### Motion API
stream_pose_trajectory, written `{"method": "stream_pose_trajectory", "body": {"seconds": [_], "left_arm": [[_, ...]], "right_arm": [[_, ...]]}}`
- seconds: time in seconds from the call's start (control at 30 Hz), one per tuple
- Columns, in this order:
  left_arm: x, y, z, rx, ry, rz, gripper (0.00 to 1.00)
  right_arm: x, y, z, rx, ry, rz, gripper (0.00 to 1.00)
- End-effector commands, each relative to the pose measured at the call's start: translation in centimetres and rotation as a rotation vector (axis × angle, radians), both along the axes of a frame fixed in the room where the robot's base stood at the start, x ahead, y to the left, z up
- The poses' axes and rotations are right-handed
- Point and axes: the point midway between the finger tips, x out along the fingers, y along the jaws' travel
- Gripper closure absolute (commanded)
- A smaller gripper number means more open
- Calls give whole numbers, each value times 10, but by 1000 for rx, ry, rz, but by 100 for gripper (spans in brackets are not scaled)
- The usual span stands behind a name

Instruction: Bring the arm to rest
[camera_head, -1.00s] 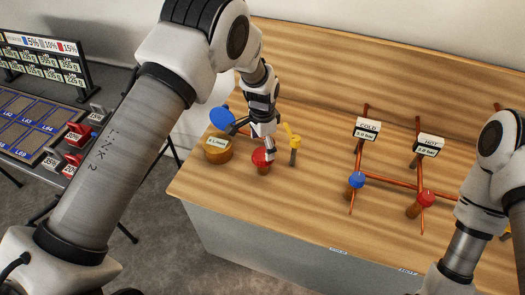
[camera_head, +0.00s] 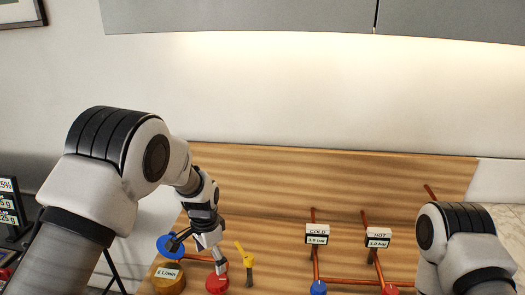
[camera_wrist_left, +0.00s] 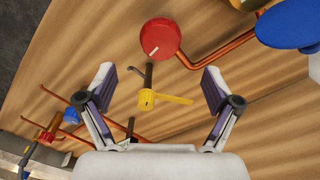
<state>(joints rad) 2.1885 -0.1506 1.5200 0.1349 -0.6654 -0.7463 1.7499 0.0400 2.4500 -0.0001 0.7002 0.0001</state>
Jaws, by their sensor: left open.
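My left gripper (camera_head: 200,254) is at the left end of the wooden bench, by the red knob and the blue disc. In the left wrist view it (camera_wrist_left: 158,82) is open, its two fingers wide apart with nothing held between them. A valve with a yellow handle (camera_wrist_left: 165,98) shows between and below the fingertips there; it also shows in the head view (camera_head: 243,252). The red knob (camera_wrist_left: 162,39) lies just beyond the fingertips; in the head view (camera_head: 217,284) it is partly cut off. My right arm enters at the lower right; its gripper is out of view.
A blue disc (camera_head: 170,246) stands by a brass gauge (camera_head: 169,280) labelled in L/min. Copper pipes carry COLD (camera_head: 317,234) and HOT (camera_head: 378,237) signs. A grey cabinet (camera_head: 240,18) hangs above bare wall.

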Motion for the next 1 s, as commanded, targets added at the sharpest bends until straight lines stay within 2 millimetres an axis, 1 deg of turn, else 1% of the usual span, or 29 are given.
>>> {"method": "stream_pose_trajectory", "body": {"seconds": [0.03, 0.07, 0.1, 0.17, 0.2, 0.27, 0.3, 0.37, 0.4, 0.47, 0.5, 0.57, 0.6, 0.63, 0.7, 0.73, 0.8, 1.0], "left_arm": [[-14, 7, -23, 3, 13, 38, 10], [-24, 12, -39, 5, 15, 70, 10], [-42, 20, -63, 9, 18, 122, 10], [-76, 32, -101, 15, 21, 211, 10], [-103, 40, -125, 18, 20, 275, 10], [-145, 49, -153, 22, 21, 368, 10], [-172, 54, -167, 22, 19, 424, 10], [-212, 60, -182, 19, 17, 508, 10], [-238, 63, -188, 17, 17, 561, 10], [-278, 66, -193, 12, 19, 643, 10], [-303, 67, -193, 6, 20, 699, 10], [-338, 68, -188, -3, 22, 780, 10], [-350, 68, -195, -9, 17, 817, 10], [-343, 68, -215, -12, 7, 810, 10], [-341, 68, -228, -12, 4, 807, 10], [-341, 68, -231, -12, 4, 806, 10], [-341, 68, -234, -12, 4, 805, 10], [-340, 68, -230, -12, 4, 804, 10]], "right_arm": [[0, 0, -1, 0, 0, 0, 60], [0, 0, 0, 0, 0, 0, 60], [0, 0, -1, 0, 0, 0, 60], [0, 0, -1, 0, 0, 0, 60], [0, 0, 0, 0, 0, 0, 60], [0, 0, 0, 0, 0, 0, 60], [0, 0, 0, 0, 0, 0, 60], [0, 0, 0, 0, 0, 0, 60], [0, 0, 0, 0, 0, 0, 60], [0, 0, 0, 0, 0, 0, 60], [0, 0, 0, 0, 0, 0, 60], [0, 0, 0, 0, 0, 0, 60], [0, 0, -9, 0, -1, 0, 60], [1, 0, -28, 0, -2, 0, 60], [0, 0, -42, 0, 1, 0, 60], [-1, 0, -45, 0, 2, 0, 60], [0, 0, -48, 0, 1, 0, 60], [0, 0, -44, 0, -1, 0, 60]]}}
